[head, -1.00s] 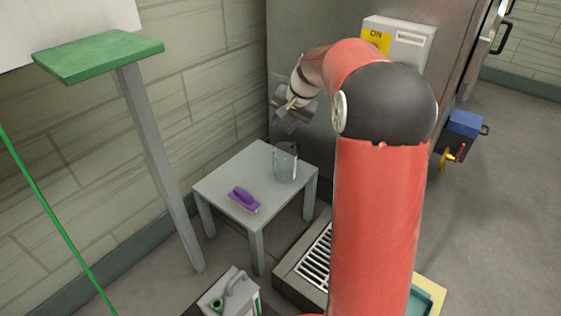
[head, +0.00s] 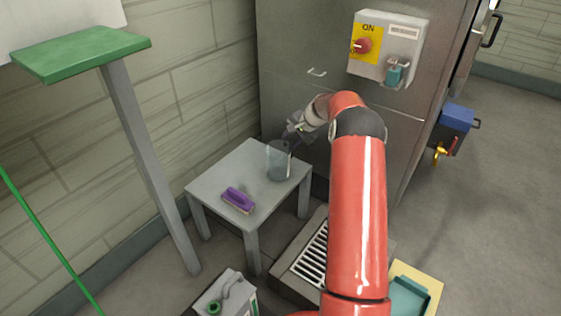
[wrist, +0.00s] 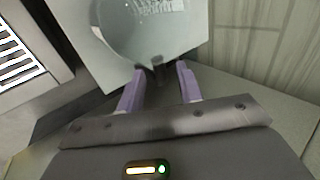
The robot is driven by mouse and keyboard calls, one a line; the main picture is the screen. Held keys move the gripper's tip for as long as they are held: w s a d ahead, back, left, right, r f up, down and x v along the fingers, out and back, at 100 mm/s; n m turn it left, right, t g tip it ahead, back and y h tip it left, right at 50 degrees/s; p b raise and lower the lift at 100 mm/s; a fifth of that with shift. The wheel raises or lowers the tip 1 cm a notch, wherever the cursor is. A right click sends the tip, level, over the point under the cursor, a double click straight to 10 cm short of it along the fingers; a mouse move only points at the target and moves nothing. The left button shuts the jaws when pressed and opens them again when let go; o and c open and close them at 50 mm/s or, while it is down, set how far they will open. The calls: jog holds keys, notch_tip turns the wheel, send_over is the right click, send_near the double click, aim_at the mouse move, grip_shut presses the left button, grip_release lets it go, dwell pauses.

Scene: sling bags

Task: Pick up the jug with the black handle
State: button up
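The jug (head: 279,163) is clear and stands upright on the small grey table (head: 207,185), near its back right corner. In the wrist view the jug (wrist: 150,30) fills the top middle, seen from above. Its dark handle (wrist: 157,74) points toward my gripper (wrist: 160,68). The two purple fingers are apart, one on each side of the handle's end, with gaps on both sides. In the head view my gripper (head: 294,128) is at the jug's upper right side, partly hidden by my arm.
A purple brush (head: 238,199) lies on the table, left of the jug. The metal cabinet (head: 310,95) stands close behind, with a switch box (head: 388,48) on it. A floor grate (head: 313,258) and a canister (head: 228,297) are in front.

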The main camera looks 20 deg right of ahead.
jog(key=x, duration=0.3)
jog(key=shift+r, duration=0.1)
jog(key=shift+c, duration=0.2)
grip_shut()
jog(key=shift+a+r, duration=0.1)
jog(key=shift+r, duration=0.05)
